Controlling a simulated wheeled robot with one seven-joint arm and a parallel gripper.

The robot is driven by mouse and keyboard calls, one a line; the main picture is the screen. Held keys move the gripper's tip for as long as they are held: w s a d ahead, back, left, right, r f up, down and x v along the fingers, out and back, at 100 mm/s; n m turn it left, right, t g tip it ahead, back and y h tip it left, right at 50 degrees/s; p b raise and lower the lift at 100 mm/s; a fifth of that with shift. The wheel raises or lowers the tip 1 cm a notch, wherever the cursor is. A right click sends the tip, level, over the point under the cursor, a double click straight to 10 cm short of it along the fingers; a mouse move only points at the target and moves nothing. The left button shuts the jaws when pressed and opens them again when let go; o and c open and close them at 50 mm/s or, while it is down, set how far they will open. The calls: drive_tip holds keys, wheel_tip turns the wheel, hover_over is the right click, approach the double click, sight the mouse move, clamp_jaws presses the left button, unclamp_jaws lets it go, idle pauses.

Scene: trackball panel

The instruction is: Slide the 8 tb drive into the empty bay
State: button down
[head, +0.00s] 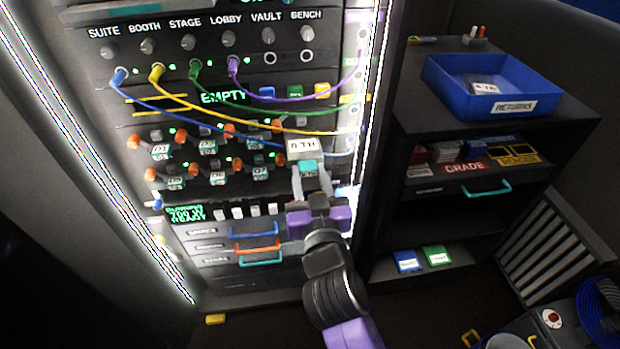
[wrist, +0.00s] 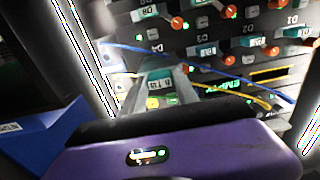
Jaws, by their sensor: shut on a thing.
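The 8 tb drive (head: 302,148) is a small block with a white label, held in front of the right end of the drive rows. It also shows in the wrist view (wrist: 160,86), between the fingers. My gripper (head: 311,177) is shut on it, with the fingers pointing up toward the panel. The drive bays (head: 205,160) sit in two rows, filled by several drives with orange handles and small labels. The drive and fingers cover the right end of these rows, so I cannot tell the empty bay's opening or whether the drive touches it.
Blue, yellow, green and purple cables (head: 262,128) droop across the panel to its right edge, close to the drive. Coloured drawer handles (head: 256,242) stick out below. A blue returns tray (head: 520,88) with a labelled block (head: 484,88) stands on the right cabinet.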

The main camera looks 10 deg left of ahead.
sight(302, 144)
drive_tip(key=shift+b+x, duration=2.8)
drive_tip(key=shift+x, duration=2.45)
drive_tip(key=c, duration=0.9)
unclamp_jaws()
drive_tip(key=shift+o, duration=0.2)
drive_tip(key=shift+s, duration=0.1)
drive_tip(key=v, duration=0.6)
drive_tip(key=shift+s+d, duration=0.1)
drive_tip(key=shift+s, duration=0.2)
drive_tip(key=shift+s+d, duration=0.1)
drive_tip(key=shift+s, duration=0.35)
drive_tip(key=shift+r, duration=0.1)
